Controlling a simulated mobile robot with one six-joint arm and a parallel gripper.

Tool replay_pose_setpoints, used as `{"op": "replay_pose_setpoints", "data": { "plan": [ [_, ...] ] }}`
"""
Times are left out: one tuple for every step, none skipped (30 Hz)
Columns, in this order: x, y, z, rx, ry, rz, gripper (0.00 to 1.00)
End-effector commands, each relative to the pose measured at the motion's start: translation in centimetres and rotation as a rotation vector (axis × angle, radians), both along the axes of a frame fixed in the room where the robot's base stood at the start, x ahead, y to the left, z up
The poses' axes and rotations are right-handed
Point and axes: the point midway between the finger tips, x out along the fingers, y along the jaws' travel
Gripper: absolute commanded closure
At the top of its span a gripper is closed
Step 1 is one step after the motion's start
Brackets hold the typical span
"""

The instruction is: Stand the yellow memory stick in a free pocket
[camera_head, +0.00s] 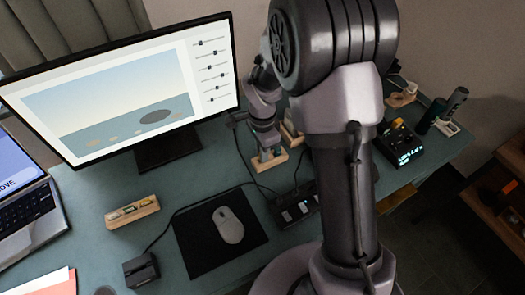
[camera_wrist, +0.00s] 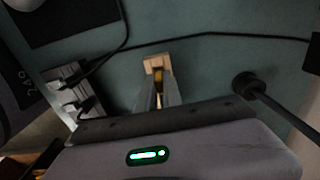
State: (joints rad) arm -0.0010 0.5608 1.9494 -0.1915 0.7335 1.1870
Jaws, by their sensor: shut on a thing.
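My gripper (camera_wrist: 158,88) points down over a small light wooden block (camera_wrist: 157,62) in the wrist view. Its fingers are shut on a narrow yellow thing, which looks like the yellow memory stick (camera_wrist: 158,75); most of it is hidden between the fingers. In the head view my gripper (camera_head: 267,152) is at the same wooden block (camera_head: 271,162), behind the mouse mat. I cannot tell whether the stick is in a pocket of the block or just above it. The block's pockets are not clear.
A wooden holder with small items (camera_head: 132,211) lies left of the mouse mat (camera_head: 190,250). A socket strip (camera_head: 297,207) with cables is right of the mat. A monitor (camera_head: 130,85) stands behind. Another wooden piece (camera_head: 291,134) is partly hidden by my arm. A cable crosses near the block.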

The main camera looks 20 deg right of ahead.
Motion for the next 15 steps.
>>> {"op": "replay_pose_setpoints", "data": {
  "plan": [
    [0.0, 0.0, -0.2, 0.000, 0.000, 0.000, 1.00],
    [0.0, 0.0, -0.3, 0.000, 0.000, 0.000, 1.00],
    [0.0, 0.0, -0.4, 0.000, 0.000, 0.000, 1.00],
    [0.0, 0.0, -0.5, 0.000, 0.000, 0.000, 1.00],
    [0.0, 0.0, -0.6, 0.000, 0.000, 0.000, 1.00],
    [0.0, 0.0, -0.7, 0.000, 0.000, 0.000, 1.00],
    [0.0, 0.0, -0.7, 0.000, 0.000, 0.000, 1.00],
    [0.0, 0.0, -0.8, 0.000, 0.000, 0.000, 1.00],
    [0.0, 0.0, -0.9, 0.000, 0.000, 0.000, 1.00],
    [0.0, 0.0, -1.0, 0.000, 0.000, 0.000, 1.00],
    [0.0, 0.0, -1.1, 0.000, 0.000, 0.000, 1.00],
    [0.0, 0.0, -1.2, 0.000, 0.000, 0.000, 1.00],
    [0.0, 0.0, -1.2, 0.000, 0.000, 0.000, 1.00],
    [0.0, 0.0, -1.3, 0.000, 0.000, 0.000, 1.00],
    [0.0, 0.0, -1.3, 0.000, 0.000, 0.000, 0.88]
  ]
}}
